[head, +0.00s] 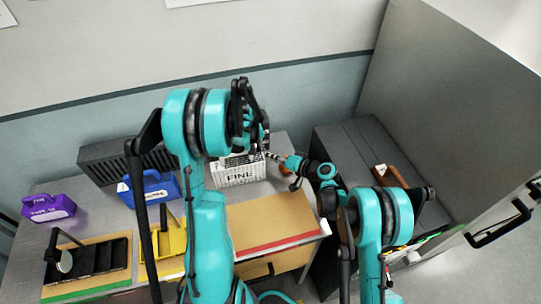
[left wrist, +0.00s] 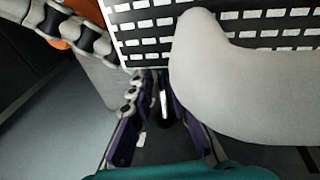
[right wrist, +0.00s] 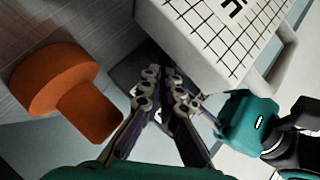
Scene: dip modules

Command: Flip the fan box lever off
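The white box with a black slotted pattern, which I take for the fan box (head: 238,172), stands at the back right of the table. Its gridded face shows close up in the right wrist view (right wrist: 225,35) and its slots in the left wrist view (left wrist: 215,22). An orange knob (right wrist: 62,85) is beside it, left of my right gripper (right wrist: 162,88). That gripper's fingertips are close together near the box's lower edge, with nothing seen between them. My left gripper (left wrist: 148,85) is below the slotted face; its opening is unclear. A pale rounded shape (left wrist: 255,90) covers part of that face; I cannot tell whether it is the lever.
A blue carrier (head: 150,188) and a purple carrier (head: 48,208) stand to the left. A dark slotted unit (head: 105,162) is behind. A yellow holder (head: 170,243) and a black tray (head: 90,262) are in front. A dark cabinet (head: 350,150) stands at right.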

